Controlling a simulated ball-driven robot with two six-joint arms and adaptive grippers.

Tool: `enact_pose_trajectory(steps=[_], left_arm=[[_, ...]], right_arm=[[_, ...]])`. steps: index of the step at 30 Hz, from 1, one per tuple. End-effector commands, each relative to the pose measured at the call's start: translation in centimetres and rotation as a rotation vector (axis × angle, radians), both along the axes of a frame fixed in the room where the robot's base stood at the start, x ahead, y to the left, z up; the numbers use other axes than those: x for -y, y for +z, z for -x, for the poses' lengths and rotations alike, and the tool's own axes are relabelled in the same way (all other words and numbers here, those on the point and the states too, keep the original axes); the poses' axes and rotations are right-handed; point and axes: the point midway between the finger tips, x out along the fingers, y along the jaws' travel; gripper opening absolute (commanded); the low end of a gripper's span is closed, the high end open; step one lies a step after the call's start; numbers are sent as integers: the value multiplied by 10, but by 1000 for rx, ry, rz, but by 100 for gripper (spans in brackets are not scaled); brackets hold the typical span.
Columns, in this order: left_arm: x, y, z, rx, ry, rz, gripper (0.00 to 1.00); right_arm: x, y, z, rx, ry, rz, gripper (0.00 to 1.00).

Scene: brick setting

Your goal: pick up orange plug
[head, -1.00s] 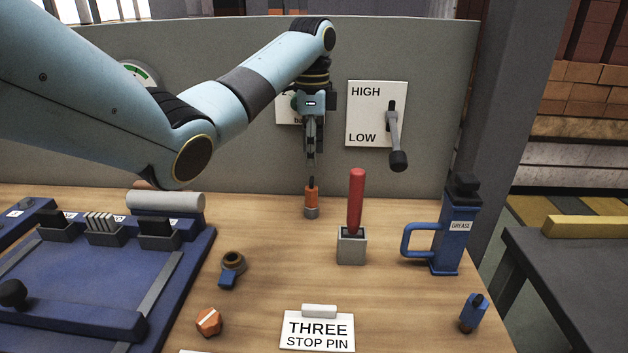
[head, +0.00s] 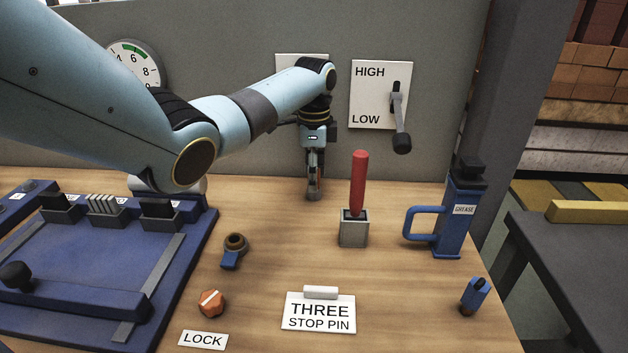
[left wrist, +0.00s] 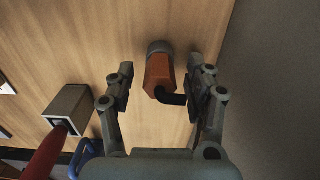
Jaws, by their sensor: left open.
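The orange plug shows in the left wrist view (left wrist: 160,72) as an orange body with a grey end and a dark bent piece. It lies between the two fingers of my left gripper (left wrist: 160,85), with a gap on each side. In the head view my left gripper (head: 314,185) points down at the back of the bench, near the grey panel. There the plug is mostly hidden behind the fingers; only its grey base (head: 314,196) shows below them. My right gripper is not in view.
A red-handled tool (head: 359,185) stands in a grey square holder (head: 353,230) just right of the gripper. A blue grease dispenser (head: 455,220) stands further right. A blue tray (head: 85,275) fills the left. An orange hexagonal piece (head: 211,303) and a STOP PIN sign (head: 319,312) are in front.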

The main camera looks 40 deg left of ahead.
Motion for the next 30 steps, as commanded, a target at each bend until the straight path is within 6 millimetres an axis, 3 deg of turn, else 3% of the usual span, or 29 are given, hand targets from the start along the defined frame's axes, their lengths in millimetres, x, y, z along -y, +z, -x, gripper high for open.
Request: enact_pose_trajectory(steps=[5,17,30], left_arm=[[0,0,0,1,0,-1,54],[0,1,0,1,0,-1,1],[-1,9,-1,2,0,-1,0]], right_arm=[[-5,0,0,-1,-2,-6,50],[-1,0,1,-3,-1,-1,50],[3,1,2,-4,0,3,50]])
